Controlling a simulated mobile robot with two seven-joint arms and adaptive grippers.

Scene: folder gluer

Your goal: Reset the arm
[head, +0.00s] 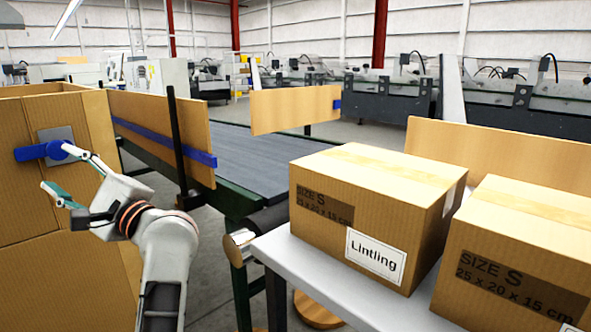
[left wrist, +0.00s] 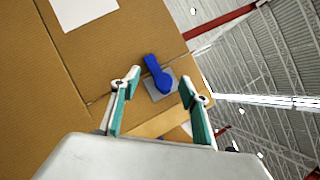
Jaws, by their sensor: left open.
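My left gripper (head: 82,178) is raised at the left of the head view, in front of a large brown cardboard-coloured panel (head: 90,85). A blue lever handle (head: 40,151) on a grey plate (head: 57,133) is fixed to that panel. In the left wrist view the open fingers (left wrist: 156,98) point toward the panel, with the blue handle (left wrist: 157,75) beyond and between them. The fingers look apart from the handle, though the exact gap is hard to judge. The gripper holds nothing. My right gripper is not in view.
A grey conveyor (head: 262,160) with wooden side boards (head: 165,135) runs back through the middle. Two cardboard boxes (head: 375,200) stand on a pale table (head: 345,290) at the right. A round wooden stool (head: 316,308) is below it. Grey floor shows between the panel and the conveyor.

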